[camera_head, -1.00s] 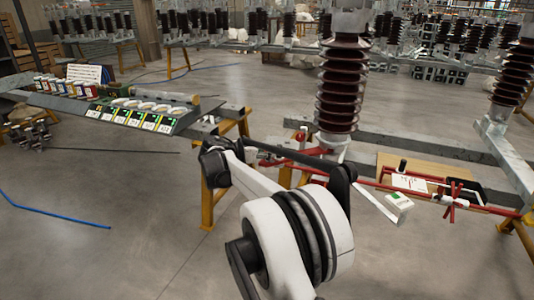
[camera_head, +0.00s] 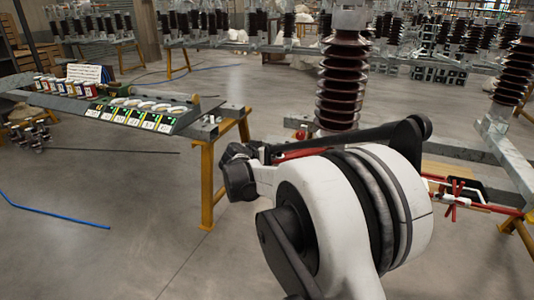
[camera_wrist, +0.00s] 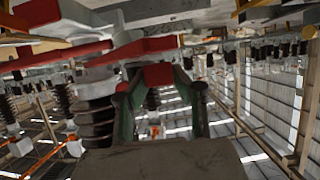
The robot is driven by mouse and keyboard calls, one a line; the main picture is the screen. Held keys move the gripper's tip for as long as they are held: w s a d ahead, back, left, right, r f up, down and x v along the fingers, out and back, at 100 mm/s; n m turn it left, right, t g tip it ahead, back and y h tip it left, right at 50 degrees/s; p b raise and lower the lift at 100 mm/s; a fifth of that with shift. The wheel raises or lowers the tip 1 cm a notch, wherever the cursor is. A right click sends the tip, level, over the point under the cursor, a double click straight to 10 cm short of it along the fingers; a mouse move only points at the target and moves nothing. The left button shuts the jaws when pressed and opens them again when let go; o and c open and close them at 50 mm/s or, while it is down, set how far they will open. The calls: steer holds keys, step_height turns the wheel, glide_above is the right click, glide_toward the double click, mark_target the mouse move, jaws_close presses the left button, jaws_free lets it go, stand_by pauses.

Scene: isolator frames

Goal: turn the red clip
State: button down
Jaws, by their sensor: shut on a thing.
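In the wrist view, the red clip (camera_wrist: 158,75) shows as a red block between the two fingers of my gripper (camera_wrist: 160,84), near their tips. My gripper is shut on it. A larger red bar (camera_wrist: 135,50) runs just above the clip, and a grey metal part lies over it. In the head view, my arm fills the middle and hides the clip and my fingertips. Part of a red bar (camera_head: 305,153) shows behind the arm, below the brown ribbed insulator (camera_head: 341,85).
A grey bench with a panel of labelled switches (camera_head: 140,115) stands at the left on yellow legs. A second ribbed insulator (camera_head: 513,75) and a red linkage (camera_head: 470,205) are at the right.

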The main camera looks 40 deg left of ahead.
steer(key=n+g+y, duration=0.1)
steer(key=n+y, duration=0.1)
steer(key=n+g+y, duration=0.1)
steer(key=n+y, duration=0.1)
steer(key=y, duration=0.1)
steer(key=shift+d+n+g+b, duration=0.1)
steer(key=shift+n+g+b, duration=0.25)
steer(key=shift+n+g, duration=0.05)
steer(key=shift+n+g+y, duration=1)
steer(key=shift+n+y, duration=0.1)
steer(key=shift+n, duration=0.2)
steer(key=shift+s+n+g+y, duration=0.1)
steer(key=shift+n+g+y, duration=0.4)
steer(key=shift+n+g, duration=0.55)
steer(key=c, duration=1.4)
jaws_free()
steer(key=shift+d, duration=0.15)
steer(key=shift+s+d+r, duration=0.1)
steer(key=shift+d+r, duration=0.05)
steer(key=shift+d, duration=0.1)
steer(key=shift+v, duration=3.6)
